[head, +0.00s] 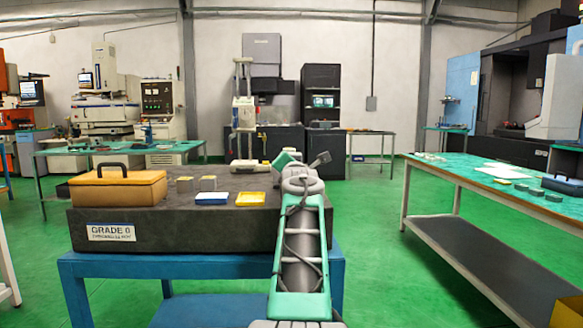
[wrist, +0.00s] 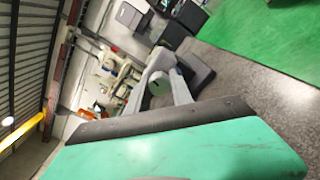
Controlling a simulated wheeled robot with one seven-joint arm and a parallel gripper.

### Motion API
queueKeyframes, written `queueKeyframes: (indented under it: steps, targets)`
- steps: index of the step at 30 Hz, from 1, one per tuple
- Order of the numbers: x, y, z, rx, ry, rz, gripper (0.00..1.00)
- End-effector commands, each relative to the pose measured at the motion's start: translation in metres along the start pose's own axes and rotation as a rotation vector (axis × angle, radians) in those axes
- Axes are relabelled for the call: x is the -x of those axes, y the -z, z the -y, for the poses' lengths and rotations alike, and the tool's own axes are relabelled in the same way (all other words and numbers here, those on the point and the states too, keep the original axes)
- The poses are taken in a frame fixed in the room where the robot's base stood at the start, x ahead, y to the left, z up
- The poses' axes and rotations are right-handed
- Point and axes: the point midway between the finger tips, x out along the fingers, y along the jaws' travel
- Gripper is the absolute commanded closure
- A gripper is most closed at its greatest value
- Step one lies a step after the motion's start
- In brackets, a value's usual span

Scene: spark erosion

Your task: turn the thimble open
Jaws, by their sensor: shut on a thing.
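In the wrist view my gripper (wrist: 162,80) has its two grey fingers closed around a pale grey rounded part, which I take to be the thimble (wrist: 160,64). A grey block-like base (wrist: 197,72) stands just beyond it on the dark plate. No thimble markings can be read. In the head view my gripper (head: 286,158) is at the far right part of the granite plate, and its fingertips are too small or hidden to make out. A pale device (head: 245,166) lies on the plate just left of it; I cannot tell whether the fingers touch it there.
The dark granite plate (head: 180,232) rests on a blue stand (head: 200,264). On it are an orange case (head: 118,188), two small blocks, a blue-white box (head: 211,198) and a yellow tray (head: 250,199). A green-topped bench (head: 470,172) stands right, with free green floor between.

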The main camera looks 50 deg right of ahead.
Motion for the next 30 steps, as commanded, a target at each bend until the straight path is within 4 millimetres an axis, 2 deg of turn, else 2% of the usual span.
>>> queueKeyframes:
  steps: [9, 25, 26, 30]
  targets:
    - [-0.0005, 0.0011, 0.0028, 0.121, 0.004, -0.002, 1.0]
    - [-0.0005, 0.0009, 0.0027, 0.143, 0.005, -0.002, 1.0]
    - [-0.0005, 0.0009, 0.0027, 0.143, 0.005, -0.002, 0.71]
    - [-0.0004, 0.0009, 0.0018, 0.142, 0.003, -0.002, 0.59]
